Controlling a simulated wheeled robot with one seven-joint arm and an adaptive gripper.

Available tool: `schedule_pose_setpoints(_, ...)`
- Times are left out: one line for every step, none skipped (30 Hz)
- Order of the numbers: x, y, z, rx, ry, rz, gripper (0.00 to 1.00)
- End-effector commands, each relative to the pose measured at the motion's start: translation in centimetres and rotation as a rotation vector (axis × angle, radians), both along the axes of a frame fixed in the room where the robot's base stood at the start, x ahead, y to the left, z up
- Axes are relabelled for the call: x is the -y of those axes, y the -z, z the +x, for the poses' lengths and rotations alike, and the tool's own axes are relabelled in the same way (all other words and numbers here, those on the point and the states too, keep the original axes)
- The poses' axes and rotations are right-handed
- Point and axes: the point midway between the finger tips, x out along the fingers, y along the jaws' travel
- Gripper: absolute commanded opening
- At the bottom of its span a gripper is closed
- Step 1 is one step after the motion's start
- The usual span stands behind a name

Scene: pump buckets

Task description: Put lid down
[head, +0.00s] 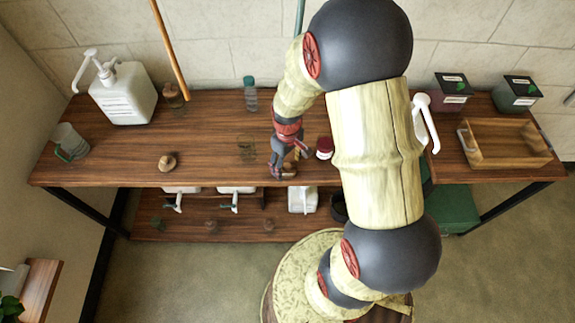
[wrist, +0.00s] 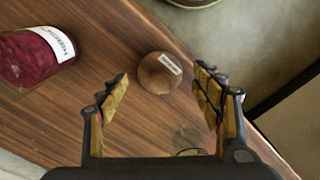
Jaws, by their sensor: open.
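A round brown lid-like piece with a small white label (wrist: 158,72) shows in the wrist view near the table's front edge. It appears to rest on the wooden table (wrist: 90,105), just beyond and between my fingertips. My gripper (wrist: 165,82) is open and empty, its fingers spread on either side of that piece with visible gaps. In the head view my gripper (head: 283,172) hangs low over the front edge of the table (head: 210,125) and mostly hides the piece. A dark red labelled jar (head: 324,147) stands to its right; it also shows in the wrist view (wrist: 38,57).
Another brown knobbed piece (head: 168,162) lies farther left. A white pump bottle (head: 124,93), a green-handled mug (head: 70,142) and a wooden tray (head: 505,144) stand farther off. The table's left-middle is fairly clear.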

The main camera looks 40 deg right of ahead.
Motion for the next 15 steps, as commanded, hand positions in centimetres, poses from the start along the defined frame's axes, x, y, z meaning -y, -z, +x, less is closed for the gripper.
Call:
schedule_pose_setpoints(0.0, -1.3, 0.1, 0.004, 0.0, -0.001, 0.65)
schedule_pose_setpoints(0.0, -1.8, 0.1, 0.004, 0.0, -0.001, 0.65)
schedule_pose_setpoints(0.0, -2.7, 0.1, 0.003, 0.0, -0.001, 0.65)
schedule_pose_setpoints(0.0, -3.4, 0.1, 0.004, 0.0, -0.001, 0.65)
schedule_pose_setpoints(0.0, -4.0, 0.2, 0.005, 0.0, -0.002, 0.65)
schedule_pose_setpoints(0.0, -4.9, 0.1, 0.005, 0.0, -0.001, 0.65)
schedule_pose_setpoints(0.0, -5.5, 0.1, 0.005, 0.0, -0.001, 0.65)
schedule_pose_setpoints(0.0, -6.1, 0.1, 0.004, 0.0, -0.001, 0.65)
schedule_pose_setpoints(0.0, -6.9, 0.1, 0.004, 0.0, -0.001, 0.65)
schedule_pose_setpoints(0.0, -7.4, 0.1, 0.005, 0.0, -0.001, 0.65)
schedule_pose_setpoints(0.0, -8.0, 0.1, 0.004, 0.0, -0.001, 0.65)
schedule_pose_setpoints(0.0, -8.6, 0.1, 0.003, 0.0, -0.001, 0.65)
schedule_pose_setpoints(0.0, -9.0, 0.1, 0.003, 0.0, 0.0, 0.65)
schedule_pose_setpoints(0.0, -9.3, 0.1, 0.003, 0.0, 0.0, 0.65)
schedule_pose_setpoints(0.0, -9.7, 0.1, 0.002, 0.0, -0.001, 0.65)
